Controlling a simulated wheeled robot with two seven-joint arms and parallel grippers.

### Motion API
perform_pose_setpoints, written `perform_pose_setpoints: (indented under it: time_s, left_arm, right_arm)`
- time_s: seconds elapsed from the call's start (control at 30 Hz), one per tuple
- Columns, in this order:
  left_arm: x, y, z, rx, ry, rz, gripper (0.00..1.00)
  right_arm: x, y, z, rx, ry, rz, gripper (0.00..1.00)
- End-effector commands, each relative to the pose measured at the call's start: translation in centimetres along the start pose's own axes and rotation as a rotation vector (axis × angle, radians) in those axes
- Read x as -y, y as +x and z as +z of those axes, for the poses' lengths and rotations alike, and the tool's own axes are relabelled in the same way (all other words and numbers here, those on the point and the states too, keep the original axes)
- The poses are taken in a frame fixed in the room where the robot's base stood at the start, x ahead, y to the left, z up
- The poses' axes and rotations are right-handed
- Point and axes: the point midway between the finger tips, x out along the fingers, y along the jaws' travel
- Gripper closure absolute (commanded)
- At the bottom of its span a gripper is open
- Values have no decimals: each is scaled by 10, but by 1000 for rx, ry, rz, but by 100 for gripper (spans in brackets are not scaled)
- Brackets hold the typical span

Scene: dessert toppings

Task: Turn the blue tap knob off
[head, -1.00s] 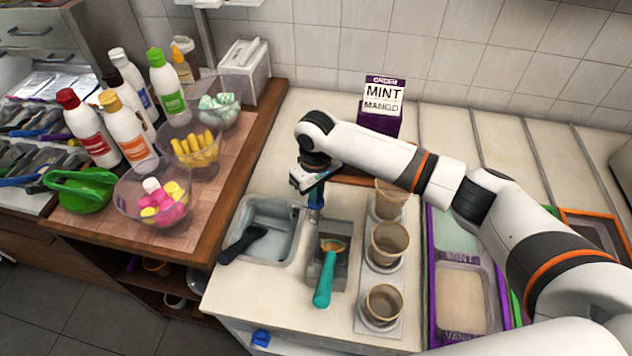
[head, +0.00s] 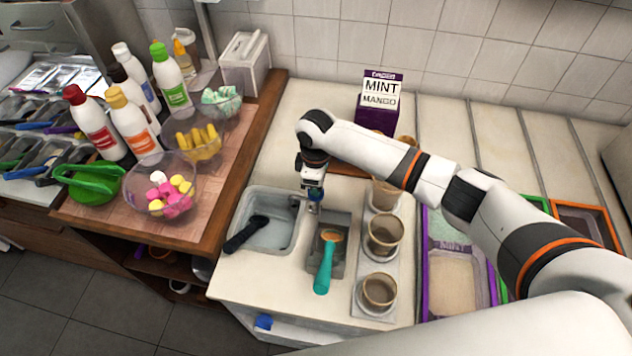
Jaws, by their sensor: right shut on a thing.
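My right gripper (head: 314,204) points down at the tap behind the small sink (head: 278,232). It is shut on the blue tap knob (head: 315,208), of which only a little blue shows below the fingers. The tap spout (head: 297,199) reaches left over the sink from beside the gripper. The exact angle of the knob is hidden by the gripper. My left gripper is not in view.
A teal-handled scoop (head: 324,268) lies in a metal well (head: 340,240) just in front of the gripper. Cups (head: 381,290) stand in a row of holders to the right. A black-handled tool (head: 246,234) rests on the sink. Topping bowls (head: 146,199) stand at left.

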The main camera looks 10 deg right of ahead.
Motion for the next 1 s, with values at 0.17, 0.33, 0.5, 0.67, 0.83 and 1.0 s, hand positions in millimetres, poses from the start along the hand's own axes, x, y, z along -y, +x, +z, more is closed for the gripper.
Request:
perform_pose_setpoints:
  time_s: [0.17, 0.33, 0.5, 0.67, 0.83, 1.0]
  left_arm:
    - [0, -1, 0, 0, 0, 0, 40]
    - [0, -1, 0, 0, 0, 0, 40]
    - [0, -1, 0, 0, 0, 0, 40]
    - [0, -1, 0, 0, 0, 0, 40]
    - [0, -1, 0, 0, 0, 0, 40]
    - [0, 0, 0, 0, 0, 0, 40]
  right_arm:
    - [1, -2, 1, 5, -20, -3, 100]
    - [1, -2, 1, 5, -23, -3, 100]
    - [1, -2, 2, 5, -23, -3, 100]
    - [1, -1, 1, 4, -22, -2, 67]
    - [0, -1, 1, 3, -22, -1, 66]
    - [0, -3, 1, 3, -21, -1, 66]
